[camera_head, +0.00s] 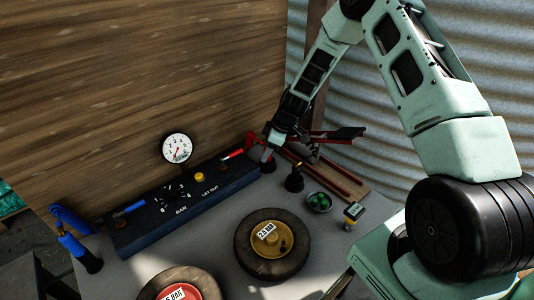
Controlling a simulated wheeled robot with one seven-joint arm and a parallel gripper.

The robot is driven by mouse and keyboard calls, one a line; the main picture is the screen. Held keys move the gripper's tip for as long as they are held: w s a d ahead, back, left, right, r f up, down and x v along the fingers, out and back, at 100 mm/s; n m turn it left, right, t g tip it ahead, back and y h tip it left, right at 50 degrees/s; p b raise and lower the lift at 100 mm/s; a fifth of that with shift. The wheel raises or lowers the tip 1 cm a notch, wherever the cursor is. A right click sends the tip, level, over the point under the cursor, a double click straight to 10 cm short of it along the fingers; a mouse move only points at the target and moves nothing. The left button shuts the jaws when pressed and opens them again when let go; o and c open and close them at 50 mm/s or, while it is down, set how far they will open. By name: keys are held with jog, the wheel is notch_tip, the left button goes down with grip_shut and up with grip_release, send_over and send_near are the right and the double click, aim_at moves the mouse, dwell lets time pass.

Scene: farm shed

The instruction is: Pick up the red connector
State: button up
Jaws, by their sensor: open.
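The red connector (232,154) lies at the back right end of the dark control box (190,202), near the wall; it is small, and its far end is hard to make out. My arm reaches down from the top of the picture, and my gripper (267,157) is low at the box's right end, just right of the red connector. My gripper is open and seems apart from the connector. Its fingertips are small and partly hidden, so the exact gap cannot be told.
A round gauge (176,148) stands behind the box. A blue connector (129,208) lies on its left end. A wheel with a yellow hub (245,246) and a red-hubbed wheel (150,290) lie in front. A red metal frame (325,172), dark fitting (294,183) and green-filled bowl (308,203) crowd the right.

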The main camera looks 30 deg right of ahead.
jog(key=shift+w+f, duration=0.1)
jog(key=shift+f, duration=0.2)
grip_shut()
notch_tip(320, 180, up, 10)
jog(key=shift+r+b, duration=0.1)
jog(key=shift+b, duration=1)
